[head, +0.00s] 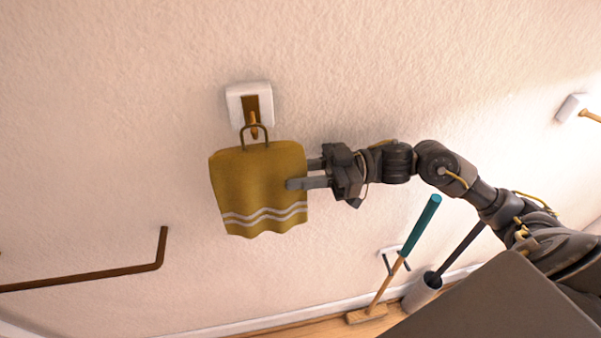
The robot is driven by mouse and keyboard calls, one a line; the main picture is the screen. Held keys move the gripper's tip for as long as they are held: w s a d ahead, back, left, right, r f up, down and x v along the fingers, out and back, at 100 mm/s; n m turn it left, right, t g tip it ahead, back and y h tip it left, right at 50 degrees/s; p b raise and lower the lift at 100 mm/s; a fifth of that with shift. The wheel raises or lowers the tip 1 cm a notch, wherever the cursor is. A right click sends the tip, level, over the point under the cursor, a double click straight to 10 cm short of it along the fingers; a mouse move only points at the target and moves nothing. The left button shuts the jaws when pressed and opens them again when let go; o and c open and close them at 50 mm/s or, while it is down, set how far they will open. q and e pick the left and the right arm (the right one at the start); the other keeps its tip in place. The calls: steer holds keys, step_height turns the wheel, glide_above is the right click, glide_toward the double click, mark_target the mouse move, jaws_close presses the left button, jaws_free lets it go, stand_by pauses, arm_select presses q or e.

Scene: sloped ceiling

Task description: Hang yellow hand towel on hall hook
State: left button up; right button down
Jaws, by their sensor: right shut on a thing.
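The yellow hand towel (245,180) has two white wavy stripes near its lower edge and a stiff loop (254,130) at its top. The hall hook (254,122) is a wooden peg on a white and brown wall plate. The loop overlaps the peg's end in the head view; I cannot tell whether it is around the peg or in front of it. My right gripper (306,174) comes from the right and is shut on the towel's right edge. My left gripper is not in view.
A second peg on a white plate (573,108) is at the far right of the wall. A brown rail (90,279) is at lower left. A broom with a teal grip (420,224) and a white holder (421,292) stand below my right arm.

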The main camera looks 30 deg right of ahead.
stand_by(0.4)
steer(key=c, duration=1.1)
jaws_free()
steer(key=shift+o, duration=0.2)
steer(key=shift+d+f, duration=0.15)
steer(key=shift+d, duration=0.15)
steer(key=b+v, duration=0.4)
steer(key=v, duration=0.6)
steer(key=shift+s, duration=0.2)
steer(key=shift+d, duration=0.15)
